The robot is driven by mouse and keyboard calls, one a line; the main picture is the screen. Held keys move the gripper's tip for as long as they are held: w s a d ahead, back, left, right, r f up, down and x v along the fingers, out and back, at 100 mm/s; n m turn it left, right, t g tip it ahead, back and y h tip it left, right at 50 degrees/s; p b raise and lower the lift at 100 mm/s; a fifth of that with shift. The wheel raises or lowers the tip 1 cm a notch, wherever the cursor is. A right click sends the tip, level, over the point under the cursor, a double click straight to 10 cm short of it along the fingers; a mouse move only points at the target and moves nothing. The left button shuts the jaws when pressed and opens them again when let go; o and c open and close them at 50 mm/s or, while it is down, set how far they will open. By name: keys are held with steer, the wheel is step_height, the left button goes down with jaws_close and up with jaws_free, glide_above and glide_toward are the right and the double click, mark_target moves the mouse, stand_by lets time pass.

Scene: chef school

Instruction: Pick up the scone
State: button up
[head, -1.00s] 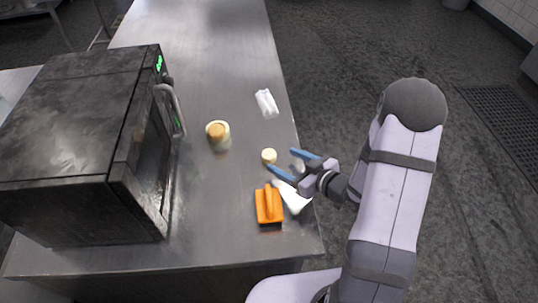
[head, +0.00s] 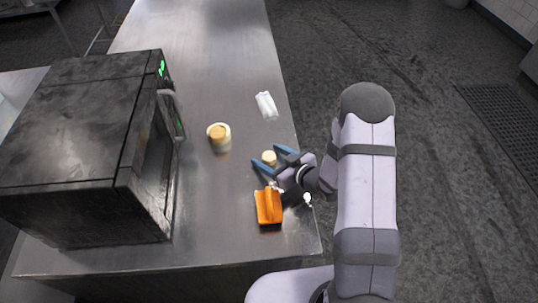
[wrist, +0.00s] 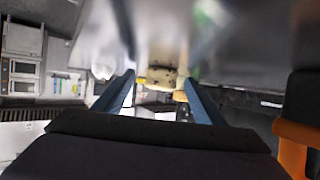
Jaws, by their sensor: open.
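The scone (head: 269,157) is a small pale, round piece on the steel counter, near its right edge. In the wrist view the scone (wrist: 160,78) is cream-coloured with dark specks and lies between the fingertips. My gripper (head: 267,159) is open, with one blue finger on each side of the scone. In the wrist view my gripper (wrist: 159,84) shows a gap between its fingers. I cannot tell whether either finger touches the scone.
An orange-handled tool (head: 269,206) lies just in front of my gripper. A white item beside it is mostly hidden by my arm. A jar-like item (head: 219,134), a white wrapped item (head: 266,105) and a black oven (head: 75,140) stand on the counter (head: 215,50).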

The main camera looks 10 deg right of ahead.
mark_target(269, 154)
steer(key=shift+a+f, duration=0.1)
steer(key=c, duration=1.2)
steer(key=shift+o, duration=0.4)
steer(key=shift+w+r, duration=0.1)
steer(key=shift+r, duration=0.1)
steer(key=shift+r+b, duration=0.65)
steer(key=shift+r, duration=4.2)
